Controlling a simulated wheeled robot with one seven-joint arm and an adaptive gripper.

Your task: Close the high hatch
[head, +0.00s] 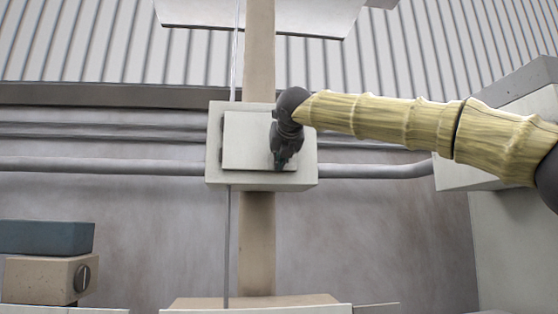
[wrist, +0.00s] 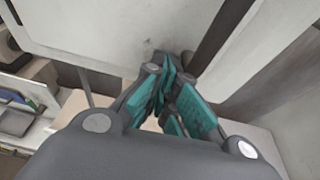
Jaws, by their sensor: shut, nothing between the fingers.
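The high hatch is a pale square door (head: 245,138) on a pale box (head: 308,172) fixed to a tan post. Dark hinge-like marks show at its left edge. A dark line runs along its lower edge, and I cannot tell whether it sits fully flush. My gripper (head: 281,163) is in front of the door's lower right part and hides some of its right edge. In the wrist view the gripper (wrist: 174,72) is shut and empty, its teal-padded fingers close to the lower edge of a pale panel (wrist: 95,30). Whether they touch it is unclear.
The tan post (head: 257,230) runs vertically behind the box. A horizontal pipe (head: 110,166) passes at box height. A pale cabinet (head: 510,240) stands at the right. A blue-grey block on a tan box with a knob (head: 40,278) is at the lower left.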

